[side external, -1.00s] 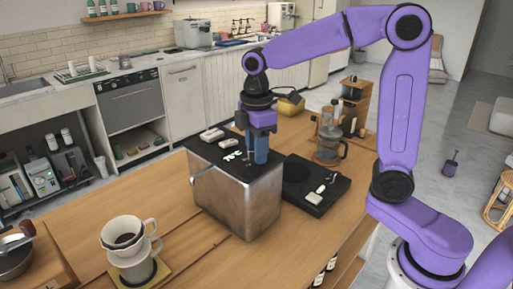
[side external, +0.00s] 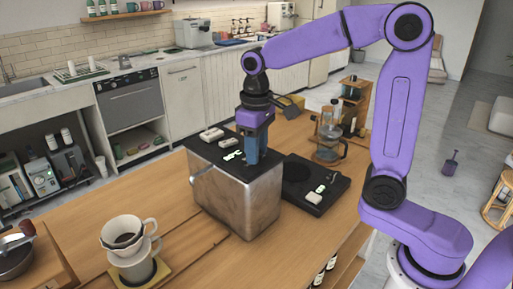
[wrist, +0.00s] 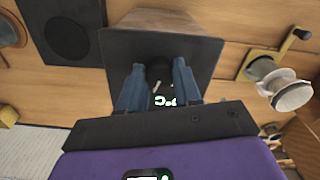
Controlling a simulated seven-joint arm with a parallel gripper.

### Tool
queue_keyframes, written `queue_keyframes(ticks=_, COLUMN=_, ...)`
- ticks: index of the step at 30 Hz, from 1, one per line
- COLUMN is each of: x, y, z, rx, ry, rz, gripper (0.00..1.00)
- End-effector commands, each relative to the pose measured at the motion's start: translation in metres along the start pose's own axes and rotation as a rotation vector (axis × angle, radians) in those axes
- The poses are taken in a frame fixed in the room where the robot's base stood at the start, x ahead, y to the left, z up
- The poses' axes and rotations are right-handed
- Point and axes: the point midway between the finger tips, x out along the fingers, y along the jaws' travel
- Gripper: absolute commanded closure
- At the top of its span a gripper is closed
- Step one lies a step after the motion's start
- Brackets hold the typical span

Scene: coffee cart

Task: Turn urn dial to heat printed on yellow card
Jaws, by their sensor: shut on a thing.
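The urn is a steel box (side external: 240,200) with a black top, standing on the wooden counter in the side view. Its lit white readout (side external: 233,156) is too small and partly covered to read; part of it shows in the wrist view (wrist: 165,102). My gripper (side external: 256,157) points straight down onto the urn's top. In the wrist view its blue fingers (wrist: 160,75) are on either side of the dark dial (wrist: 158,71), shut on it.
A white dripper (side external: 124,232) stands at front left. A black scale-like plate (side external: 325,203) lies right of the urn, with a glass press (side external: 329,145) behind it. Small white blocks (side external: 211,134) sit on the urn's top.

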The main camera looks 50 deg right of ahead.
Motion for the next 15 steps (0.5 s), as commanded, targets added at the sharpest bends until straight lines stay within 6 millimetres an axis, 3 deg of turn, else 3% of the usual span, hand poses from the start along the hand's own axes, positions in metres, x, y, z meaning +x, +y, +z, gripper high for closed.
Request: queue_keyframes(ticks=15, x=-0.0017, y=-0.0013, z=-0.001, rx=0.492, ry=0.005, rz=-0.001, gripper=0.97)
